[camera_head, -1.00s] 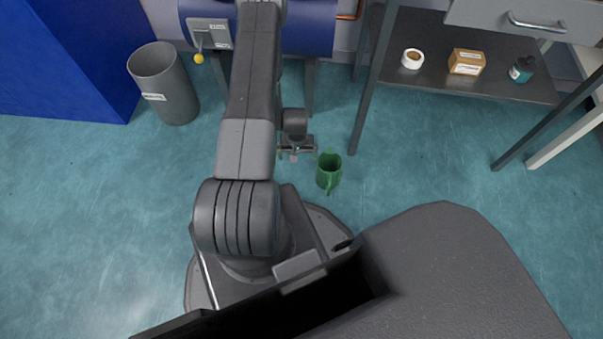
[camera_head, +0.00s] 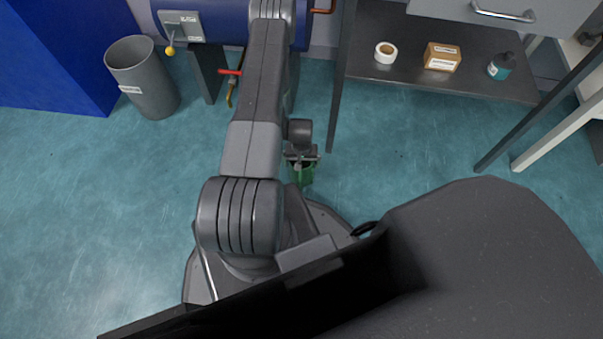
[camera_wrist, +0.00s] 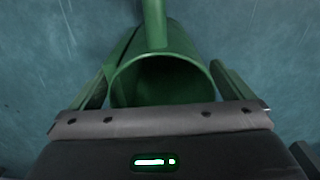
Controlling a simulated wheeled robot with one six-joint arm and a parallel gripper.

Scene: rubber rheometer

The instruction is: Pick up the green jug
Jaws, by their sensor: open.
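The green jug (camera_head: 304,175) stands on the teal floor, partly hidden under my gripper (camera_head: 301,160) in the head view. In the wrist view the jug (camera_wrist: 178,50) fills the middle, its dark mouth facing the camera and its handle pointing to the top of the picture. My gripper (camera_wrist: 162,88) is open, with one finger on the left side of the jug and one on the right. I cannot tell whether either finger touches it.
A grey bin (camera_head: 146,80) stands at the left by a blue cabinet (camera_head: 60,50). A dark shelf (camera_head: 385,72) at upper right holds a tape roll (camera_head: 385,52), a small box (camera_head: 442,57) and a teal bottle (camera_head: 501,66); its leg stands close behind the jug. Floor right of the jug is free.

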